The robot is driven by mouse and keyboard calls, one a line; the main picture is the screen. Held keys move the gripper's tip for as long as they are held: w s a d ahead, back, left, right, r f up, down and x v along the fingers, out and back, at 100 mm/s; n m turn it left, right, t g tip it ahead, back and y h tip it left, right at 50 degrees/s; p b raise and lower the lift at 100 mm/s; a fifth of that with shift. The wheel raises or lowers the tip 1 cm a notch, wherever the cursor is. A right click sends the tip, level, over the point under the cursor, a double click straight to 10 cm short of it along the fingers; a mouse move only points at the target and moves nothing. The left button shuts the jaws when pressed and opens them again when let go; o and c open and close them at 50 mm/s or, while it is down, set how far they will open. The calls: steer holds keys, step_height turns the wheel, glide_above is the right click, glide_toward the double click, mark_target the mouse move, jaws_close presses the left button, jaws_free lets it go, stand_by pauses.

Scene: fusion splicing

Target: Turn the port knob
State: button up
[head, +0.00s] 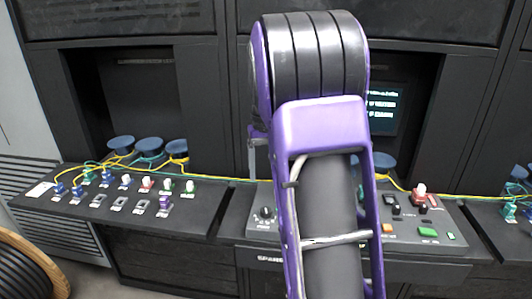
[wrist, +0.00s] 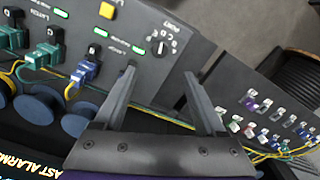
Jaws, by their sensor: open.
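The port knob (wrist: 160,47) is a small round black dial with a white pointer mark, set in the dark console panel with letters around it, in the wrist view. In the head view the knob (head: 265,212) sits at the left end of the centre console, left of my purple arm. My gripper (wrist: 159,76) is open and empty in the wrist view. Its two grey fingers are spread, and the knob appears between and beyond their tips; I see no contact. In the head view my arm hides the gripper.
Blue spools (wrist: 38,105) and yellow fibre run along the back. A left shelf (head: 100,215) holds several small connectors. A large reel (head: 25,268) stands at far left.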

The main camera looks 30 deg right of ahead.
step_height(320, 180, up, 5)
stand_by(0.7)
